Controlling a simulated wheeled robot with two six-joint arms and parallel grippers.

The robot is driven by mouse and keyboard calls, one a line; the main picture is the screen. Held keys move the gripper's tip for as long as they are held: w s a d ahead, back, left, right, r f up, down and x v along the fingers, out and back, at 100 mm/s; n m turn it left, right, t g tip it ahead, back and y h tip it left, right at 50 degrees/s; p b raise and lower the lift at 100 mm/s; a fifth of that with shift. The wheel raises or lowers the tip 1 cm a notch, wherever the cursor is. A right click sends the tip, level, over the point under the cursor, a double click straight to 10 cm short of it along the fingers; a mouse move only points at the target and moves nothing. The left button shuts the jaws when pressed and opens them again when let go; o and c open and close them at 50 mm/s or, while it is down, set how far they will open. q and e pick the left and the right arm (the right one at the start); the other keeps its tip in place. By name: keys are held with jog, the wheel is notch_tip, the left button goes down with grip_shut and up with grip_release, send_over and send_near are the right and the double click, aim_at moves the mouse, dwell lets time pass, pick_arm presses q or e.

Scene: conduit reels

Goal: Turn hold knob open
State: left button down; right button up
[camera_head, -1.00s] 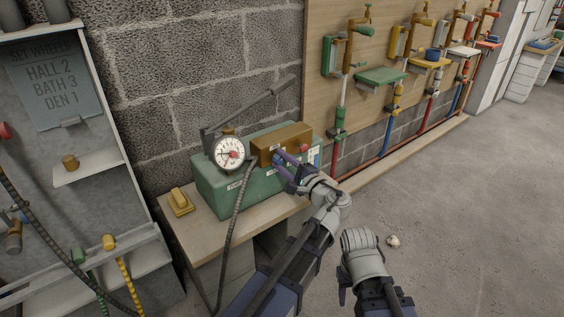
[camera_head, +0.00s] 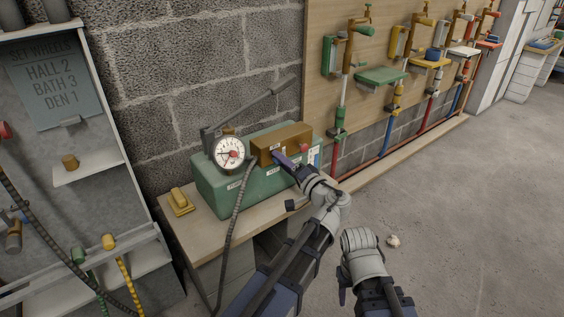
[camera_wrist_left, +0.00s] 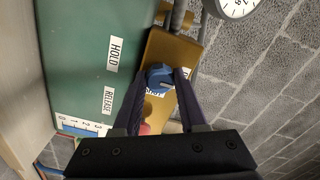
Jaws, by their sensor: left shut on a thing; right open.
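The blue knob (camera_wrist_left: 158,76) sits on the face of a brass block (camera_head: 284,141) on the green pump box (camera_head: 222,185). My left gripper (camera_head: 278,157) reaches it from the front right. In the left wrist view my left gripper (camera_wrist_left: 163,80) has one finger on either side of the knob and is shut on it. The gripper hides the knob in the head view. A HOLD label (camera_wrist_left: 115,54) and a RELEASE label (camera_wrist_left: 108,100) are on the green box. My right arm shows at bottom centre, but its gripper's fingers cannot be seen.
A white dial gauge (camera_head: 228,153) with a hose is at the box's left front. A red knob (camera_head: 304,148) is at the brass block's right end. A yellow object (camera_head: 179,202) lies on the bench (camera_head: 205,233). The floor at right is mostly clear.

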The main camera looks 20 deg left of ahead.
pick_arm(q)
jog(key=shift+n, duration=0.3)
dwell(0.4)
jog(key=shift+c, duration=2.2)
grip_release()
